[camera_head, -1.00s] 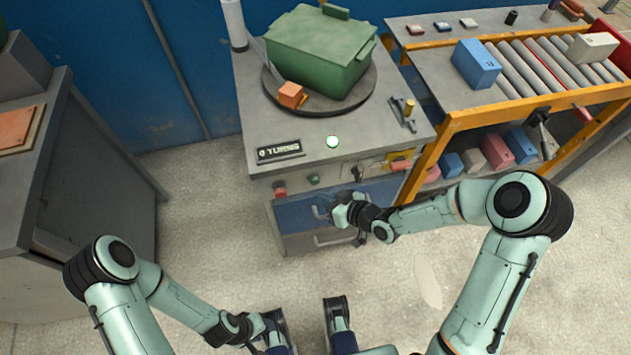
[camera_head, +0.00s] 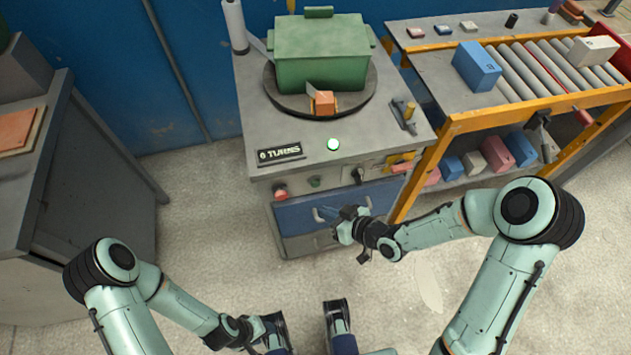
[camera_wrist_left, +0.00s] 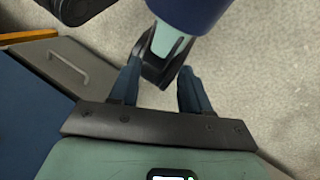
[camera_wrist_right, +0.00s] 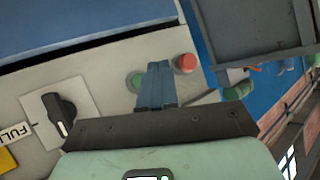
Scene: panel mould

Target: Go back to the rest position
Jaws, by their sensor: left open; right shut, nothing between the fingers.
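My right gripper (camera_head: 338,222) is shut and empty in front of the machine's blue drawer front (camera_head: 300,212). In the right wrist view its fingers (camera_wrist_right: 156,86) are together, overlapping the machine's front panel (camera_wrist_right: 95,85) beside a green button and a red button (camera_wrist_right: 185,62); I cannot tell whether they touch it. My left gripper (camera_head: 265,332) is low at the bottom of the head view, above the floor. In the left wrist view its fingers (camera_wrist_left: 160,92) are apart, with a dark part of my own body behind them.
A green box (camera_head: 322,55) and an orange block (camera_head: 324,103) sit on the round turntable (camera_head: 290,105). A roller conveyor (camera_head: 530,65) with a blue block (camera_head: 477,66) stands right; a grey cabinet (camera_head: 100,150) stands left. Floor between (camera_head: 200,230) is clear.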

